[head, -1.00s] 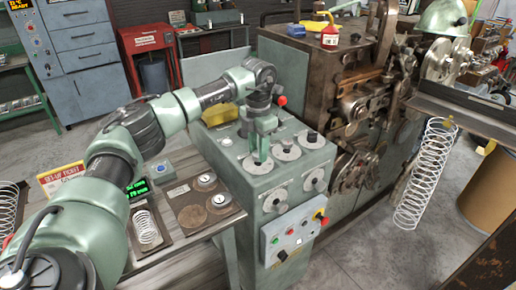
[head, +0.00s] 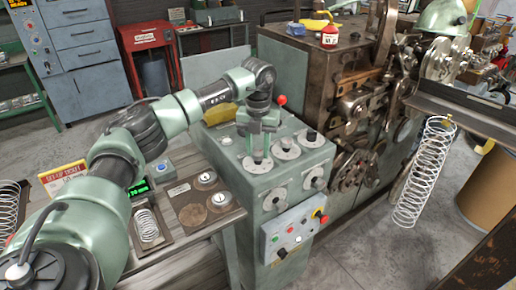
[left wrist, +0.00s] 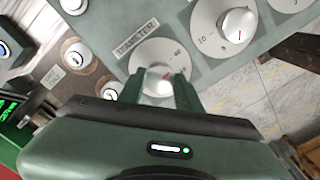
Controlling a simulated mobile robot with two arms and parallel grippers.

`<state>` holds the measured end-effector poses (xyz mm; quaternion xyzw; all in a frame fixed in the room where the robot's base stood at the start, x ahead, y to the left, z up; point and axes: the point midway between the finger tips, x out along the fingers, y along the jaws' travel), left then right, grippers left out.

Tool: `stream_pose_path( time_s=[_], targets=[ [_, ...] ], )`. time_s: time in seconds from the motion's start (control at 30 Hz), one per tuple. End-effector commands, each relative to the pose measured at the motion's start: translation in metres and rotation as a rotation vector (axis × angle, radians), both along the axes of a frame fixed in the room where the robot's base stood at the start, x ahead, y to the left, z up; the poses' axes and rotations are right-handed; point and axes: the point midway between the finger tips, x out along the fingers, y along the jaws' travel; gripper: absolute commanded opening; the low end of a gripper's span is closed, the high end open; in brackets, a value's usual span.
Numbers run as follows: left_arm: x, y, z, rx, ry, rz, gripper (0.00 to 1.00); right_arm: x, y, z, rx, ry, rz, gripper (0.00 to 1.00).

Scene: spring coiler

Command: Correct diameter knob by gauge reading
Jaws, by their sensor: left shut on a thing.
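The diameter knob (left wrist: 158,84) is a pale metal knob with a red mark, on a round white dial lettered DIAMETER in the left wrist view. My left gripper (left wrist: 159,90) is shut on it, one finger on each side. In the head view my left gripper (head: 258,155) points down at the diameter dial (head: 257,165) on the green console top and hides most of the knob. The gauge (head: 138,187) has a lit green display, partly covered by my arm; its digits are too small to read surely. My right gripper is not in view.
Other dials (head: 286,148) sit close by on the console (head: 240,180); its front has a button panel (head: 293,233). A coil sample (head: 146,226) and round gauges (head: 206,178) lie on the bench. A long spring (head: 424,175) hangs at right beside the machine.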

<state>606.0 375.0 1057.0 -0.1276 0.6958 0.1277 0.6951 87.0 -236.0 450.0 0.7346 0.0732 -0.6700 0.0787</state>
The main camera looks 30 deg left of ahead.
Motion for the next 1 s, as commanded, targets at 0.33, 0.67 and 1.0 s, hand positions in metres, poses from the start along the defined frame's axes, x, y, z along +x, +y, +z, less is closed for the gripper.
stream_pose_path(
  time_s=[0.33,0.67,1.0],
  targets=[
    [0.0014,0.0005,0.0023,-0.001,-0.007,0.026,0.0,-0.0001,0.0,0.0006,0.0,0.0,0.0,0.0],
    [0.0012,0.0006,0.0019,0.0,-0.005,0.024,0.56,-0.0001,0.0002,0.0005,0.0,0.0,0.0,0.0],
    [0.0009,0.0001,0.0053,0.0,-0.003,0.022,0.56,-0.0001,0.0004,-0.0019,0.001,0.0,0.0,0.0]
  ],
)
